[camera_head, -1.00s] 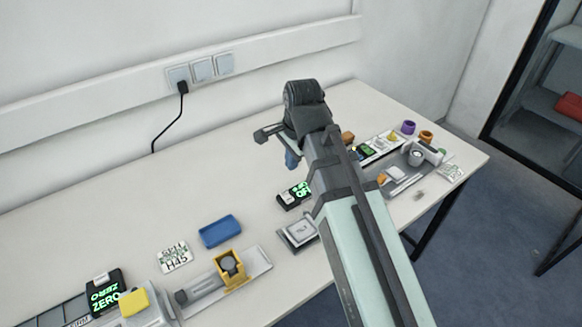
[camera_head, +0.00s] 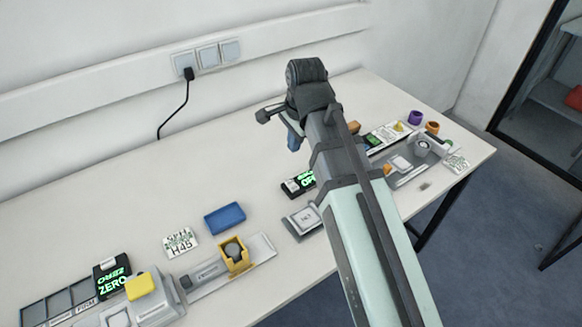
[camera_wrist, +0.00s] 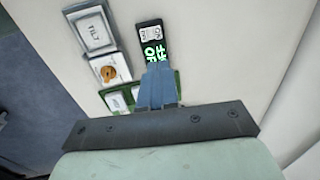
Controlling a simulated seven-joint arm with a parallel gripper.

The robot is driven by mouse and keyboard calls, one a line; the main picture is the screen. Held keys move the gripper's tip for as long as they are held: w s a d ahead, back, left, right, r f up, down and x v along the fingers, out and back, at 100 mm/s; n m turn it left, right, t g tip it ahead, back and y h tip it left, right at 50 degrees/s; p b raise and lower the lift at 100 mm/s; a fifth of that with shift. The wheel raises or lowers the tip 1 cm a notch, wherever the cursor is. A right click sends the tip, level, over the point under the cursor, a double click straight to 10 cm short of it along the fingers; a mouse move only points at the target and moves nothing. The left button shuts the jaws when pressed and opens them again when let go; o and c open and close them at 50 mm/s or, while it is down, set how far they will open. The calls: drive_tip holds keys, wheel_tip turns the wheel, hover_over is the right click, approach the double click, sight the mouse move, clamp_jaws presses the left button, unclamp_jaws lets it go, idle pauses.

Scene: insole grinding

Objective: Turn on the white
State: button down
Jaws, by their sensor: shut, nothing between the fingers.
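The task line does not say which white thing it means. A black box with green glowing letters (camera_head: 298,184) stands at the table's middle. In the wrist view, this kind of black box (camera_wrist: 152,43) shows a white switch (camera_wrist: 151,32) at its far end. My gripper (camera_wrist: 157,72) has blue fingers shut together, empty, and they overlap the near end of the lettered face; contact cannot be told. In the head view my gripper (camera_head: 293,138) hangs over the table, partly hidden by my arm. Another black box marked ZERO (camera_head: 112,280), with a white switch on top, stands at the left.
A grey square unit (camera_head: 304,219) sits by the front edge; a similar one (camera_wrist: 92,30) shows in the wrist view. A blue tray (camera_head: 225,217), a lettered card (camera_head: 181,242) and a yellow holder (camera_head: 235,257) lie left. Modules crowd the right end. The table's back is clear.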

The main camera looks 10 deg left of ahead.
sight(290, 181)
drive_tip(key=f, duration=0.4)
drive_tip(key=w+a+f, duration=0.1)
drive_tip(key=f, duration=0.7)
drive_tip(key=shift+w+a+f, duration=0.25)
drive_tip(key=shift+a+f, duration=0.05)
drive_tip(key=shift+f, duration=0.05)
drive_tip(key=shift+w+a+f, duration=0.1)
drive_tip(key=shift+f, duration=0.45)
drive_tip(key=shift+w+a+f, duration=0.1)
drive_tip(key=shift+f, duration=0.15)
drive_tip(key=shift+s+d+r, duration=0.2)
drive_tip(key=shift+s+d, duration=0.35)
drive_tip(key=shift+d, duration=0.05)
